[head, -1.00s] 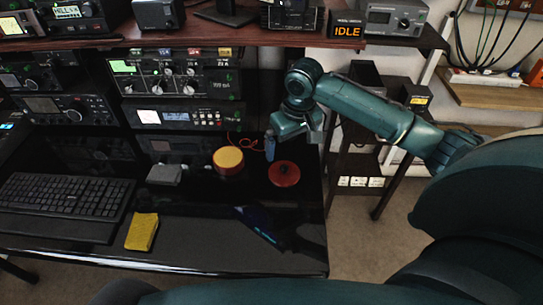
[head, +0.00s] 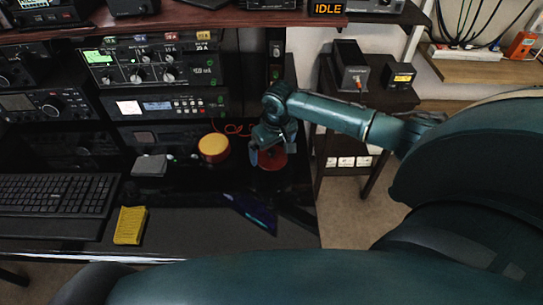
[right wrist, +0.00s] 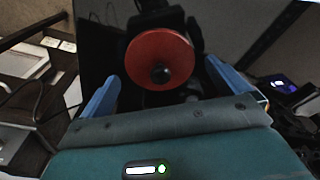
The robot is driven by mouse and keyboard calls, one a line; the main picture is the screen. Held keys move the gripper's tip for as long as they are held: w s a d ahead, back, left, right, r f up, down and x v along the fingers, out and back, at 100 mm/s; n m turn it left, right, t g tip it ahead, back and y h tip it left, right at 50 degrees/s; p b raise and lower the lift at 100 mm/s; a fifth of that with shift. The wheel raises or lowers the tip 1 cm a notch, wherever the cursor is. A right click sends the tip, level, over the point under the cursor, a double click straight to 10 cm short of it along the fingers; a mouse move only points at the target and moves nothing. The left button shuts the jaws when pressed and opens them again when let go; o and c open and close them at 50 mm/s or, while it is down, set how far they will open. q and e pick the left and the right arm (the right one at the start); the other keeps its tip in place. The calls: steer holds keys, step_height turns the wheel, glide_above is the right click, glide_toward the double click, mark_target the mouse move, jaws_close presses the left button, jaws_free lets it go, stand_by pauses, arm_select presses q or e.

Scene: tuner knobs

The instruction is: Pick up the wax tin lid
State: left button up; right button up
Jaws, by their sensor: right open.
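The wax tin lid is a red disc (head: 272,158) with a dark knob, lying on the dark desk. In the right wrist view the lid (right wrist: 160,62) shows whole, its knob facing the camera. My right gripper (head: 268,158) is over the lid and hides part of it in the head view. In the right wrist view its two blue fingers (right wrist: 158,88) are spread wide, with the lid beyond and between them and nothing held. The round tin with yellow contents (head: 214,148) stands left of the lid. My left gripper is not in view.
A yellow sponge-like block (head: 130,225), a grey block (head: 149,165) and a keyboard (head: 58,195) lie to the left. Radio units (head: 160,70) stand behind. A dark flat object (head: 252,210) lies in front of the lid. A red cable (head: 236,129) runs behind the tin.

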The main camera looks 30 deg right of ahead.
steer(key=shift+f, duration=0.65)
steer(key=shift+c, duration=0.6)
steer(key=c, duration=0.7)
steer(key=shift+c, duration=0.2)
steer(key=shift+r, duration=0.15)
